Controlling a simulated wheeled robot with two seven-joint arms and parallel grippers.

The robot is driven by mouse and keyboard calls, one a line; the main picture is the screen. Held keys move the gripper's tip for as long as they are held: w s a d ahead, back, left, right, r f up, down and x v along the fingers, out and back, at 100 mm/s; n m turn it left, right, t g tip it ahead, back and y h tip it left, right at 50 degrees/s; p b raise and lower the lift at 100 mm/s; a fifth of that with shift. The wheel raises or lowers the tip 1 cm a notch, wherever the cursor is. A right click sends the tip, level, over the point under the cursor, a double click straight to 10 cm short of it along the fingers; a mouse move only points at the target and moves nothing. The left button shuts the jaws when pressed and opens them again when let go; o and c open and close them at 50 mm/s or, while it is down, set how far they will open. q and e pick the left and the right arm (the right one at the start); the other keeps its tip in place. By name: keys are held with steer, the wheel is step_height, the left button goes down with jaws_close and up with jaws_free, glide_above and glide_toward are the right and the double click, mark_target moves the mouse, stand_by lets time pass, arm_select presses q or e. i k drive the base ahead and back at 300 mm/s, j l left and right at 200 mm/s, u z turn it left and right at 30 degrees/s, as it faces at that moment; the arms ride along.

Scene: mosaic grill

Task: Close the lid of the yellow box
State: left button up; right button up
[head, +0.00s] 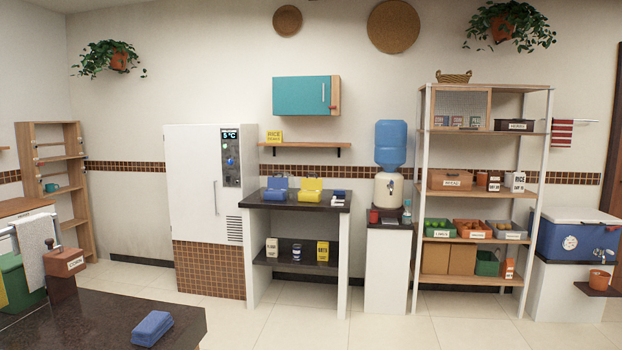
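The yellow box (308,196) stands on the dark top of a small counter against the far wall. Its lid (312,184) is open and raised at the back. A blue box (275,195) stands directly to its left, its lid also raised. Neither of my grippers shows in the head view, and the boxes are some distance away across the floor.
The dark counter (268,201) sits between a white fridge (190,200) and a water dispenser (389,187). A dark table (100,305) with a blue item (152,328) fills the near left. The tiled floor (390,325) before the counter is clear.

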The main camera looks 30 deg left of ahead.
mark_target(316, 184)
steer(key=i+j+u, duration=0.15)
steer(key=i+u, duration=0.2)
steer(key=i, duration=0.45)
steer(key=i+u, duration=0.1)
steer(key=i, duration=2.25)
